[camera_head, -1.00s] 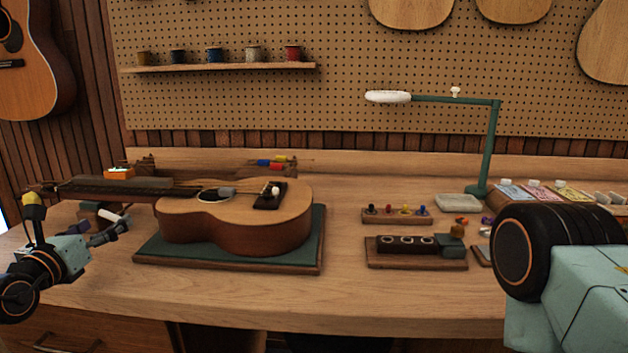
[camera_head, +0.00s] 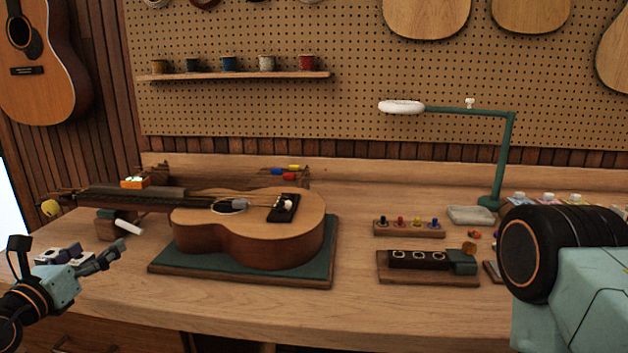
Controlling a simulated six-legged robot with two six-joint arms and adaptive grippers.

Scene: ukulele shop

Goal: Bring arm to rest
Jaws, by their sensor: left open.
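My left gripper (camera_head: 104,258) is at the lower left, over the front left part of the workbench (camera_head: 290,310). Its dark fingers point right toward the ukulele and hold nothing that I can see; it is open. The ukulele (camera_head: 255,240) lies on a green mat (camera_head: 325,262), its neck pointing left. The gripper is left of the mat and apart from it. My right arm fills the lower right corner; its gripper is out of view.
A small wooden rack (camera_head: 410,230) and a block with a dark holder (camera_head: 428,272) stand right of the ukulele. A green lamp (camera_head: 501,165) rises behind them. A yellow-tipped item (camera_head: 50,208) sits near the ukulele's head. The bench front between mat and block is clear.

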